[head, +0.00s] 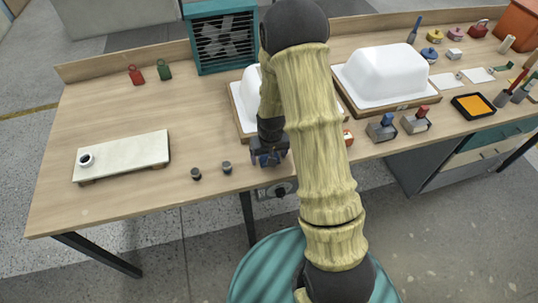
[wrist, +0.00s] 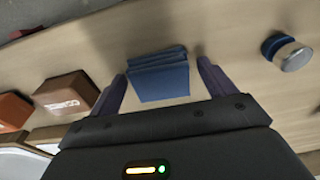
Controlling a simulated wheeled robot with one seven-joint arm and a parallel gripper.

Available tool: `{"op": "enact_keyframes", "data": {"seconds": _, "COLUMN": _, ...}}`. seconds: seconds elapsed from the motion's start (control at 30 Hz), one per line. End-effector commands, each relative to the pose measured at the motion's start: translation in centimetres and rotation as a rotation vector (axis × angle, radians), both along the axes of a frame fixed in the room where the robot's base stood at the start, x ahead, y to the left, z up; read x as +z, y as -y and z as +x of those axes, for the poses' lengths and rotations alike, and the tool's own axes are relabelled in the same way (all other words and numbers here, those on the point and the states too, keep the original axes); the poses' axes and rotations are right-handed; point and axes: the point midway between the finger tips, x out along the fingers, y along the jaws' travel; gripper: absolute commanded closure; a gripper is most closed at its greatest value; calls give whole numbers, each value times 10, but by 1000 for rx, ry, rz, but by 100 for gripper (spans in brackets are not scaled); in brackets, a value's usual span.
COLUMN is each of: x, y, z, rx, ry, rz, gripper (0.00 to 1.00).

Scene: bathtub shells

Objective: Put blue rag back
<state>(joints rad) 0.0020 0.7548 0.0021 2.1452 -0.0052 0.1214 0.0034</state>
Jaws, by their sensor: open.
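A folded blue rag (wrist: 157,78) lies on the wooden workbench in the wrist view, between the two fingers of my gripper (wrist: 161,70). The fingers are spread, with a gap on each side of the rag; I see no contact. In the head view my gripper (head: 269,157) is low over the front edge of the bench, in front of the left white tub shell (head: 248,92). My arm and gripper hide most of the rag's spot there, so I cannot make out the rag clearly in that view.
In the wrist view, a brown box (wrist: 67,97) and an orange box (wrist: 12,111) stand left of the rag, and a blue-topped round piece (wrist: 288,52) right. In the head view, two dark knobs (head: 227,167) (head: 196,173) and a pale board (head: 125,157) lie left. The left bench has free room.

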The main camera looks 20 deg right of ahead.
Motion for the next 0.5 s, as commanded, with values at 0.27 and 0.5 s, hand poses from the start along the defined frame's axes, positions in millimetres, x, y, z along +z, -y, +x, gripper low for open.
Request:
{"op": "enact_keyframes", "data": {"seconds": 0.27, "x": 32, "y": 0, "z": -3, "rx": 0, "ry": 4, "rz": 0, "gripper": 17}}
{"op": "enact_keyframes", "data": {"seconds": 0.5, "x": 73, "y": 0, "z": -7, "rx": 0, "ry": 6, "rz": 0, "gripper": 17}}
